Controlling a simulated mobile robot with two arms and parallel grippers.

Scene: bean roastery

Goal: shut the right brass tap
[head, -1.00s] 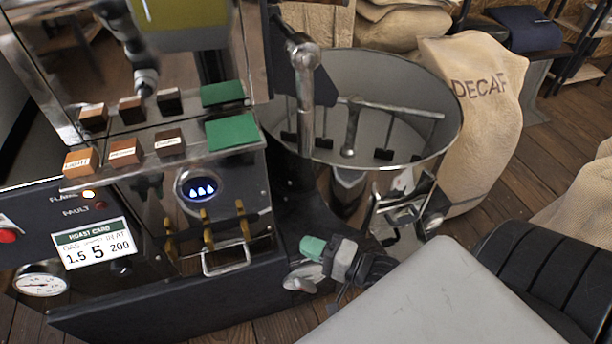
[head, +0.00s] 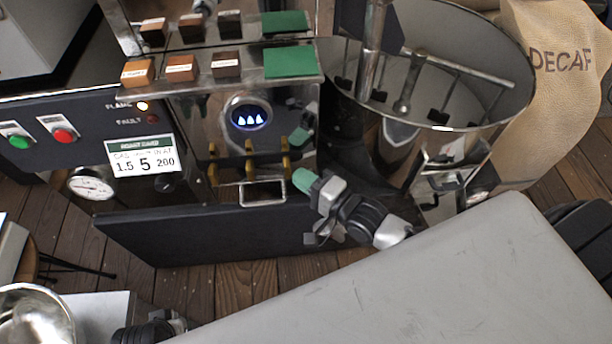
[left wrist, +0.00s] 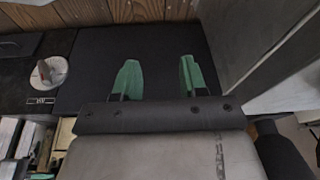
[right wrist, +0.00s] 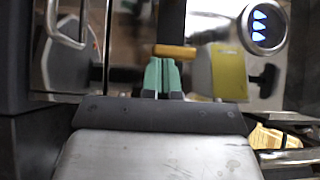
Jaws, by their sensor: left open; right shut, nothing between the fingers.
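The right brass tap (head: 285,165) is the rightmost of three brass taps on the front of the roaster, below the round blue-lit window (head: 249,117). My right gripper (head: 300,178) is shut and empty, with its green fingertips just right of that tap. In the right wrist view its closed fingers (right wrist: 160,76) point at a brass bar (right wrist: 175,51) close in front of the tips; I cannot tell whether they touch. My left gripper (left wrist: 158,78) is open and empty in the left wrist view, over a dark panel. It is not clearly visible in the head view.
A metal handle frame (head: 262,194) sits below the taps. The round cooling tray (head: 430,85) stands to the right, with the decaf sack (head: 560,70) behind it. A gauge (head: 90,184) and red button (head: 63,136) are left on the panel.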

